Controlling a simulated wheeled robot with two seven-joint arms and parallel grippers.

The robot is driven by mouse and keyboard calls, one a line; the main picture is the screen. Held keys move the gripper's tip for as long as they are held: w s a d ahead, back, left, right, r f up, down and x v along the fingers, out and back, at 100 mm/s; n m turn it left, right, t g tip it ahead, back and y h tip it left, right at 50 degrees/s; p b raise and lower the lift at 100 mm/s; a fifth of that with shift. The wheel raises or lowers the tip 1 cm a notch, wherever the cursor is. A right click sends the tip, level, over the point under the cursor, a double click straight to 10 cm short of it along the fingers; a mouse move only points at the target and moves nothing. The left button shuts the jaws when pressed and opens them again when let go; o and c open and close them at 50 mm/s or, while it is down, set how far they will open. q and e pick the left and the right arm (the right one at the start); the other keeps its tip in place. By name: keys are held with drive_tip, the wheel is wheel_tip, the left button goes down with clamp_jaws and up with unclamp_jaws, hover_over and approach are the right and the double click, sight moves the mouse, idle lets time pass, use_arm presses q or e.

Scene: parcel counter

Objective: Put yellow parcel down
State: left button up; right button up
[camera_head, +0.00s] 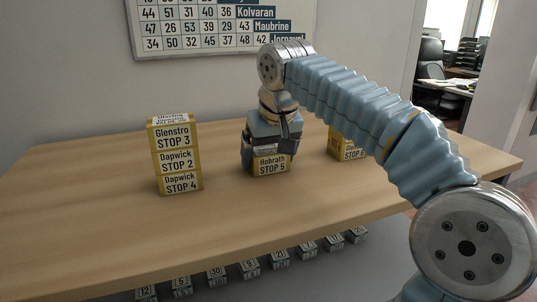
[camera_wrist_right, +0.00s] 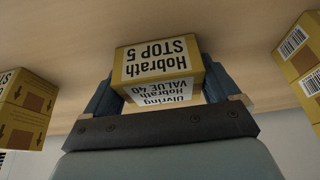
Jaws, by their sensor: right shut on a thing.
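A yellow parcel labelled Hobrath STOP 5 (camera_head: 271,165) is at the middle of the wooden counter. My right gripper (camera_head: 270,152) is shut on it from above, and its fingers cover the parcel's upper part. In the right wrist view the same parcel (camera_wrist_right: 160,62) sits between the two fingers of my gripper (camera_wrist_right: 160,85). The parcel looks upright and at or very near the counter top; I cannot tell if it touches. My left gripper is not in view.
A stack of yellow parcels (camera_head: 177,160) stands to the left, labelled Glenstro STOP 3, Dapwick STOP 2 and Dapwick STOP 4. Another yellow parcel (camera_head: 341,146) stands to the right, partly behind my arm. The counter (camera_head: 90,205) is clear in front. Several numbered boxes (camera_head: 250,268) lie below its front edge.

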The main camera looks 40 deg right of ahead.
drive_tip(key=o, duration=0.9)
drive_tip(key=shift+c, duration=0.2)
drive_tip(key=p+v, duration=0.3)
drive_tip(key=v, duration=0.9)
drive_tip(key=shift+w+r, duration=0.1)
